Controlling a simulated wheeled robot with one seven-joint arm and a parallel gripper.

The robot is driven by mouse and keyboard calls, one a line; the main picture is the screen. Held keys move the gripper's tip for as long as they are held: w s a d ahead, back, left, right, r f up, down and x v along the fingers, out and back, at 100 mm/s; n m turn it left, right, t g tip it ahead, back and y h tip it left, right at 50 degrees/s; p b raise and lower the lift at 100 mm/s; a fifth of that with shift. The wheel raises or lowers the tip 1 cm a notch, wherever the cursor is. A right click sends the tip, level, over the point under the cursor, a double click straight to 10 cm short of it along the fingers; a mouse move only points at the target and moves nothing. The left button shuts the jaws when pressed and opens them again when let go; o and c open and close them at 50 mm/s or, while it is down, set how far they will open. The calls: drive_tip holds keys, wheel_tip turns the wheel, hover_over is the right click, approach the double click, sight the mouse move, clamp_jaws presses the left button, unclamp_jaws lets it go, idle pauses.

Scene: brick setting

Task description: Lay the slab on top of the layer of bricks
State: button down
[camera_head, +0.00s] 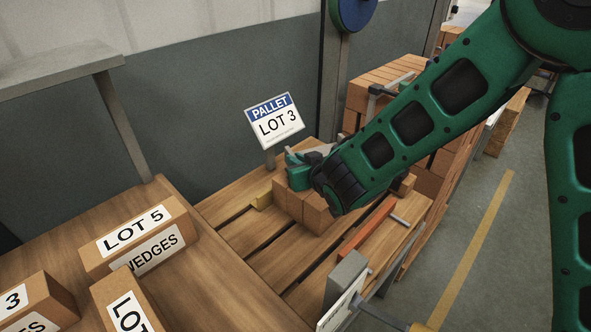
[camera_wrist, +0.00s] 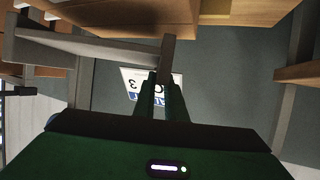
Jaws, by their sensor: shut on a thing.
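My gripper (camera_head: 300,172) is above the wooden pallet (camera_head: 240,232), beside the layer of bricks (camera_head: 300,206). In the wrist view its two fingers (camera_wrist: 160,88) are close together. They appear shut on a grey slab (camera_wrist: 80,46), which stretches from the fingertips to the left of that view. In the head view only a pale grey strip of the slab (camera_head: 318,149) seems to show behind the gripper. My gripper and arm hide the rest of the slab and the far right of the bricks. I cannot see the slab touching the bricks.
A LOT 3 sign (camera_head: 274,120) stands behind the pallet. A red bar (camera_head: 366,229) and a grey block (camera_head: 344,277) are at the right front. A labelled LOT 5 box (camera_head: 140,236) sits on the wooden table at left.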

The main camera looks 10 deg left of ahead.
drive_tip(key=shift+f, duration=1.55)
drive_tip(key=c, duration=1.8)
unclamp_jaws()
drive_tip(key=v, duration=1.2)
